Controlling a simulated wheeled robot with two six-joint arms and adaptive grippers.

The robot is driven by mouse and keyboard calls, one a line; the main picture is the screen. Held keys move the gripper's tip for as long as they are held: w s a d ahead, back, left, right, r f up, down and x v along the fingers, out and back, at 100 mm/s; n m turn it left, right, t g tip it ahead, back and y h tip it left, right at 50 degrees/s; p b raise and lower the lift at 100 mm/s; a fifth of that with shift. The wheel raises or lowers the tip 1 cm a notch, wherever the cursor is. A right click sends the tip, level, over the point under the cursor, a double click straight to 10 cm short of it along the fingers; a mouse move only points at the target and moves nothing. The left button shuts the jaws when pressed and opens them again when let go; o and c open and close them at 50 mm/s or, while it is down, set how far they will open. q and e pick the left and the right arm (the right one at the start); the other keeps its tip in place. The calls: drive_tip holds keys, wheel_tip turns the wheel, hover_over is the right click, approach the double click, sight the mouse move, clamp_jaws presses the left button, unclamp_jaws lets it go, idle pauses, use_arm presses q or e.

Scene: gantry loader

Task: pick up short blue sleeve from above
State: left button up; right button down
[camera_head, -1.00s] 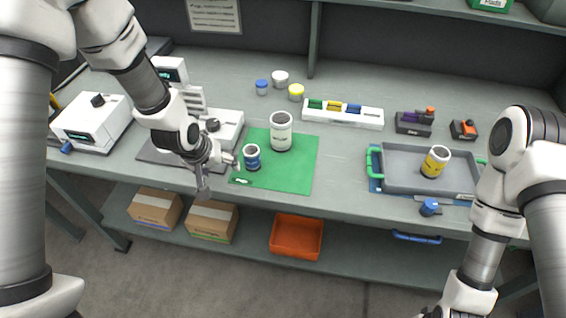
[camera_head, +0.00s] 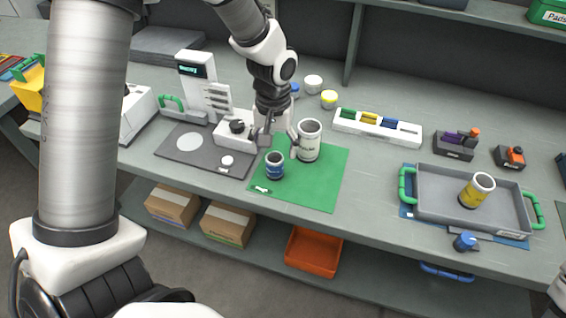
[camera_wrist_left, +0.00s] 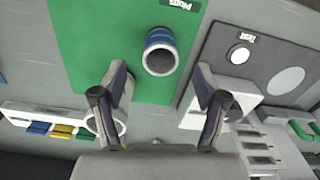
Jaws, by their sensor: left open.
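The short blue sleeve (camera_head: 274,165) stands upright on the green mat (camera_head: 322,189), a dark-blue cylinder with a pale rim. In the left wrist view the short blue sleeve (camera_wrist_left: 160,52) shows its open end, ahead of and between the fingers. My left gripper (camera_head: 279,145) points down, open and empty, above and just behind the sleeve; it also shows in the left wrist view (camera_wrist_left: 160,82). A taller white sleeve (camera_head: 308,140) stands close to its right finger, and I cannot tell whether they touch.
A grey tray (camera_head: 440,216) with green handles holds a yellow sleeve (camera_head: 476,190) at the right. A white rack (camera_head: 377,130) with coloured pieces stands behind the mat. A white device (camera_head: 228,132) with a dark base stands left of the mat. The mat's front right is clear.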

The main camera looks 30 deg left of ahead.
sight(275, 166)
use_arm(q)
wheel_tip(275, 166, down, 6)
drive_tip(key=shift+w+r+p, duration=0.1)
drive_tip(key=shift+r+p, duration=0.05)
drive_tip(key=shift+p, duration=0.15)
drive_tip(key=shift+r, duration=0.1)
drive_tip(key=shift+c, duration=1)
clamp_jaws()
drive_tip(key=shift+r, duration=0.15)
